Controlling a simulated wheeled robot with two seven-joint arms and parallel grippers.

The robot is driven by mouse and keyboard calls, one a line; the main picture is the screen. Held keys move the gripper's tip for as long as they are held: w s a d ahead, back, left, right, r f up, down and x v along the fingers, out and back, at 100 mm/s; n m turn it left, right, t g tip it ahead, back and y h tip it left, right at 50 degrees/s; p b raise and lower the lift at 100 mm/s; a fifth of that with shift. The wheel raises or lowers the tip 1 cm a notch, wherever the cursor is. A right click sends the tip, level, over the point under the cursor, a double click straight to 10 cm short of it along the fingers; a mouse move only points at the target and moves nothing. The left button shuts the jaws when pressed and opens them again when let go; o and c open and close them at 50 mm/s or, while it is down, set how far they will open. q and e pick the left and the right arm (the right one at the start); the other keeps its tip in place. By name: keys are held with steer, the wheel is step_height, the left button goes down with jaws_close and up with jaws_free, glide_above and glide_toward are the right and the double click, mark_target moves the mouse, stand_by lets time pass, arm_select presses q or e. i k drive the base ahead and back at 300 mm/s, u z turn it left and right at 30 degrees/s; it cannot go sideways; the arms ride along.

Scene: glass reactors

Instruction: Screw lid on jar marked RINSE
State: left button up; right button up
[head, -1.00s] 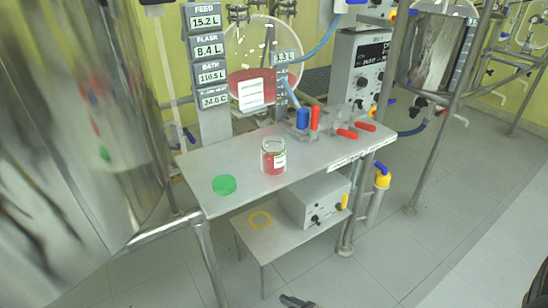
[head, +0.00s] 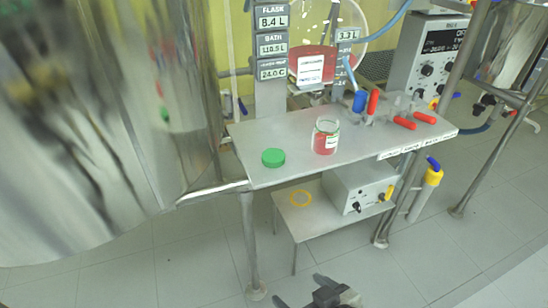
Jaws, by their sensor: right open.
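A clear glass jar (head: 326,137) with red contents and a white label stands upright and uncapped on the grey metal shelf (head: 222,165). The label is too small to read. A green lid (head: 273,157) lies flat on the shelf to the left of the jar, apart from it. My right gripper (head: 299,291) shows at the bottom edge, open and empty, well below and away from the jar and lid. My left gripper is not in view.
Red and blue valve handles (head: 373,101) stand on the shelf right of the jar. A large shiny steel vessel (head: 130,120) fills the left. A grey box (head: 358,188) sits on a low table under the shelf. The floor in front is clear.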

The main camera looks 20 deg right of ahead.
mark_target(325, 137)
steer(key=u, duration=0.3)
steer(key=k, duration=0.7)
steer(key=u, duration=0.55)
steer(key=k, duration=0.6)
steer(key=z, duration=0.65)
steer(key=i, duration=1.65)
steer(key=u, duration=0.4)
